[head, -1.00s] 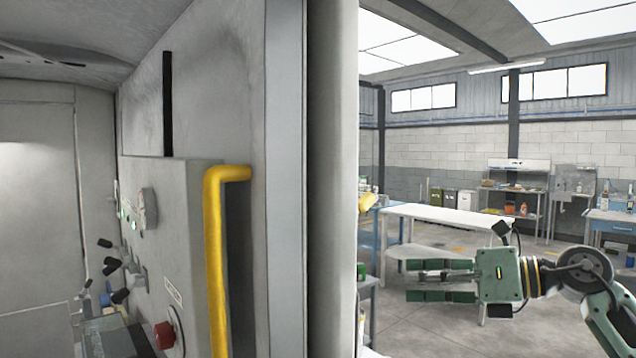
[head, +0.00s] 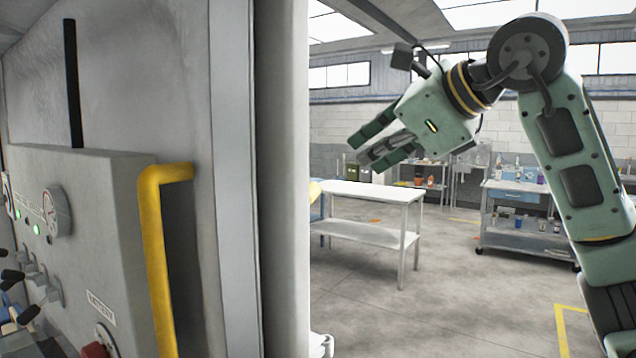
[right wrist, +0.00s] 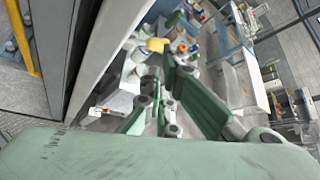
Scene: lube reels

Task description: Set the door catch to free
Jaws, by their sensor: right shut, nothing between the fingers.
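I cannot pick out the door catch for certain in either view. A small yellow part (head: 315,190) shows at the right edge of the pale upright post in the head view. A white fitting (head: 320,345) shows low at the same edge. My right gripper (head: 359,152) is raised to the right of the post, shut and empty, its fingers pointing left and down. It touches nothing that I can see. In the right wrist view its fingers hide part of the scene beyond. My left gripper is not in view.
A grey control panel (head: 95,210) with gauge, levers and red button stands at the left, with a yellow handrail (head: 155,260). The pale post (head: 281,200) stands between it and my right arm. A white table (head: 370,192) and a trolley (head: 520,215) stand beyond open floor.

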